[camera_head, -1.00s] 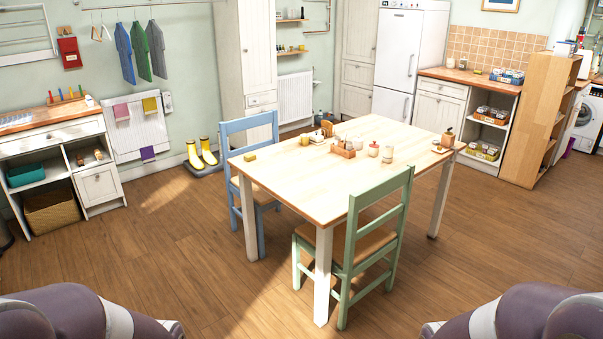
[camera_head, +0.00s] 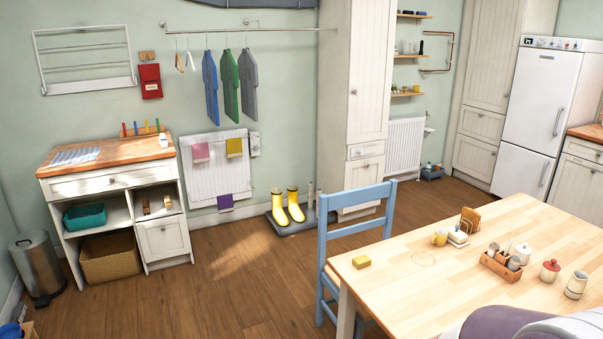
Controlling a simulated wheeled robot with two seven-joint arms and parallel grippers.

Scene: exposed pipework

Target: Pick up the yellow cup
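A small yellow cup (camera_head: 440,237) stands on the wooden table (camera_head: 400,292), near its far edge. It is beside a small toast-rack-like holder (camera_head: 463,227). A yellow block (camera_head: 361,262) lies on the table nearer the left edge. Part of my own arm shows at the bottom right, over the near part of the table. Neither gripper is in view.
A blue chair (camera_head: 350,240) stands against the table's left side. A wooden caddy (camera_head: 500,265), a red-lidded jar (camera_head: 550,271) and a cream jug (camera_head: 576,285) stand right of the cup. Yellow boots (camera_head: 287,207) stand by the wall. The floor at left is open.

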